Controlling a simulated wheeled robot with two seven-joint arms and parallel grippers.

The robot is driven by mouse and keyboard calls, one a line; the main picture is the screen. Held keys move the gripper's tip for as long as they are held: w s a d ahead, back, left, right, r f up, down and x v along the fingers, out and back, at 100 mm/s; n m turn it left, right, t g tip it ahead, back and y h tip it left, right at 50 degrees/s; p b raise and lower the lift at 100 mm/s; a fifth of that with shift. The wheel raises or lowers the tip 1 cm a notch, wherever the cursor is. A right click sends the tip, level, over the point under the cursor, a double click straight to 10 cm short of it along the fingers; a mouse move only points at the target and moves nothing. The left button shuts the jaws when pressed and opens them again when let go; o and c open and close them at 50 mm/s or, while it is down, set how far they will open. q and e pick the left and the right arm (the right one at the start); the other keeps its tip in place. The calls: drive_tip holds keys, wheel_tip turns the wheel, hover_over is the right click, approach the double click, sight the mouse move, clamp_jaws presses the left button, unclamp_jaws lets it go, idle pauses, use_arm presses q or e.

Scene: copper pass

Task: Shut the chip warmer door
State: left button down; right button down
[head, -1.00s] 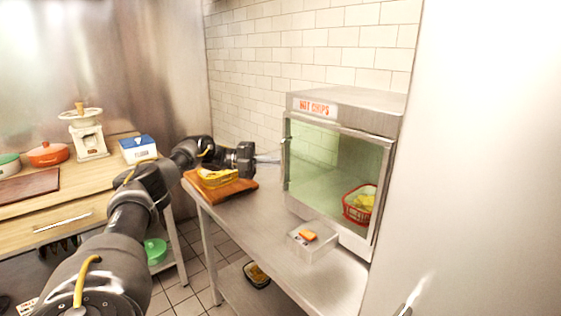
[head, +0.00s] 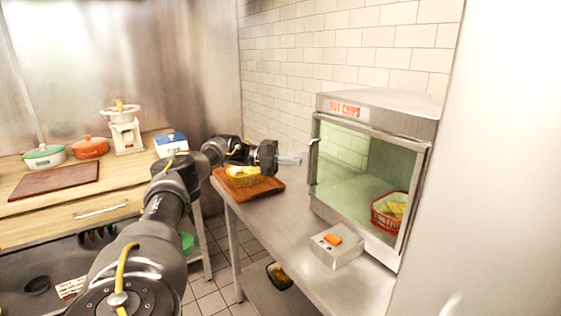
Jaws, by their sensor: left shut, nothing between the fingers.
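The chip warmer (head: 385,104) is a steel box with a red "HOT CHIPS" label, standing on the steel counter at the right. Its glass door (head: 350,165) has a greenish pane in a metal frame across the front, with a small handle (head: 314,141) at the left edge. The door looks shut or nearly so; I cannot tell if it is fully flush. My left gripper (head: 299,160) is shut and empty, just left of the door's left edge, with a small gap showing. My right gripper is out of view.
A red basket of chips (head: 380,222) is inside the warmer. A pale panel (head: 500,180) closes off the right.

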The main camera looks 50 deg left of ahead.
use_arm(q)
drive_tip(key=v, duration=0.6)
drive_tip(key=shift+a, duration=0.15)
drive_tip(key=shift+s, duration=0.1)
